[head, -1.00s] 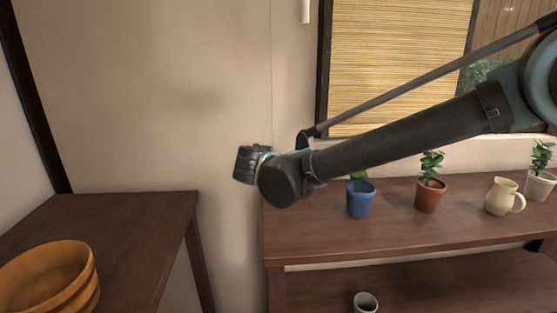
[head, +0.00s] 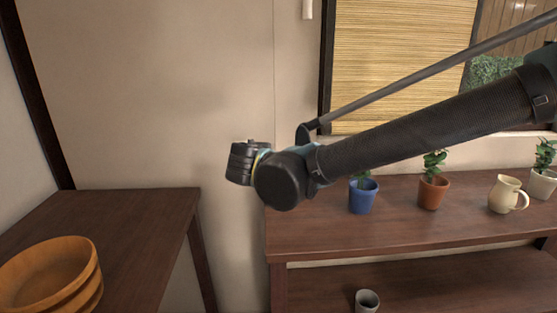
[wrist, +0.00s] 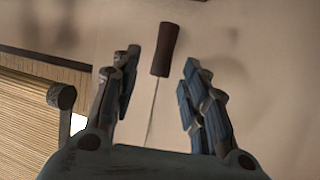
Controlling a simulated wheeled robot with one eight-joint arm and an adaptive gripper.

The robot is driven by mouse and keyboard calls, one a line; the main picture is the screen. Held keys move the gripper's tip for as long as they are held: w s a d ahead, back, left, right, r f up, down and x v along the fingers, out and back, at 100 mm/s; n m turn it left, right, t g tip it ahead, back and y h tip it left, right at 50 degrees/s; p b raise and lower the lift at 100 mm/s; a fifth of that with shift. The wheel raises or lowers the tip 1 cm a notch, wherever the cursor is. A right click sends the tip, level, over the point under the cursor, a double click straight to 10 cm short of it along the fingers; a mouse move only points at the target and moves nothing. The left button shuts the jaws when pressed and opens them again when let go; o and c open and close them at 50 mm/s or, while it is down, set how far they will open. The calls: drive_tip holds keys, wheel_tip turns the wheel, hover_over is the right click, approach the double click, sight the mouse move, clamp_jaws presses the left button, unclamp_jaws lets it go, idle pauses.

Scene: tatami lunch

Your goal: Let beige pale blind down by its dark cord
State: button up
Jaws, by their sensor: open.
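The beige slatted blind (head: 400,60) hangs over the window at the upper right in the head view, its lower edge near the sill; it also shows at the left of the wrist view (wrist: 25,125). My gripper (wrist: 158,72) is open, one finger on each side of the pull, with no clear contact. In the head view my gripper (head: 242,162) is left of the window, and the pull cannot be made out there.
A dark wooden shelf under the window holds a blue plant pot (head: 363,196), a terracotta pot (head: 432,192), a cream jug (head: 503,196) and a white pot (head: 541,185). A grey cup (head: 367,301) stands lower. A wooden tub (head: 50,275) sits on the left table (head: 150,215).

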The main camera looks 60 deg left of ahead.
drive_tip(key=v, duration=0.5)
drive_tip(key=shift+s+d+r, duration=0.15)
drive_tip(key=shift+d, duration=0.1)
idle(0.3)
